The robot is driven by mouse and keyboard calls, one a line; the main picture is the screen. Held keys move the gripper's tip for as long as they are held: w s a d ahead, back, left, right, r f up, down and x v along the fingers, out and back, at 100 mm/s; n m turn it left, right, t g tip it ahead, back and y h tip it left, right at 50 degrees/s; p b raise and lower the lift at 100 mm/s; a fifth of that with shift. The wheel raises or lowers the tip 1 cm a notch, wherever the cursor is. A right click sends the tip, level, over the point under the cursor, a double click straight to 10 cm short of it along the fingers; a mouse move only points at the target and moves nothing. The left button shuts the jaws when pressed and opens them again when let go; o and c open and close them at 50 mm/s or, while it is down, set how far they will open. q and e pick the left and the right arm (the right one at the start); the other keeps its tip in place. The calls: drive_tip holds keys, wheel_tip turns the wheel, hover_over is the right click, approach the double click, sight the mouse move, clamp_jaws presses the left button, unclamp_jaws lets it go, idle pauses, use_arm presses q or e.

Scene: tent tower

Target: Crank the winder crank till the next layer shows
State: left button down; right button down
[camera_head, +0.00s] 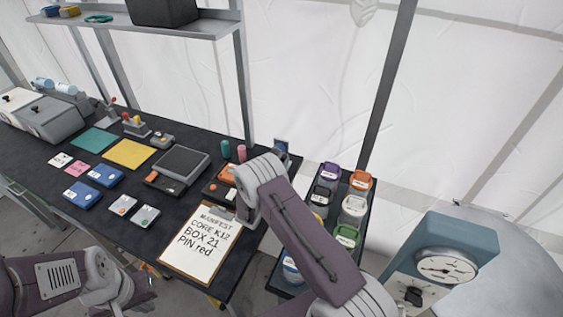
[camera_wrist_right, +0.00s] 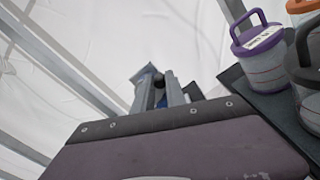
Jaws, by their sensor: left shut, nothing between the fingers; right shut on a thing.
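My right gripper (camera_wrist_right: 172,92) is shut on a small dark knob (camera_wrist_right: 159,81) in the right wrist view, which looks like the winder crank's handle. A blue-grey plate (camera_wrist_right: 143,72) shows just behind it. In the head view a small blue-grey upright piece (camera_head: 281,146) stands at the table's back right corner, beside my right arm. My right forearm hides the right gripper and most of the winder there. No layer display can be read. My left gripper (camera_head: 146,286) is low at the lower left, in front of the table, shut and empty.
The dark table (camera_head: 60,150) holds a clipboard (camera_head: 200,243) reading "MANIFEST CORE K12 BOX 21 PIN red", blue boxes and coloured mats. A gauge unit (camera_head: 446,250) is at lower right.

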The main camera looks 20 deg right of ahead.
drive_tip(key=c, duration=1.6)
unclamp_jaws()
drive_tip(key=shift+o, duration=1.2)
drive_tip(key=shift+s+a, duration=0.1)
drive_tip(key=b+v, duration=0.2)
drive_tip(key=v, duration=0.7)
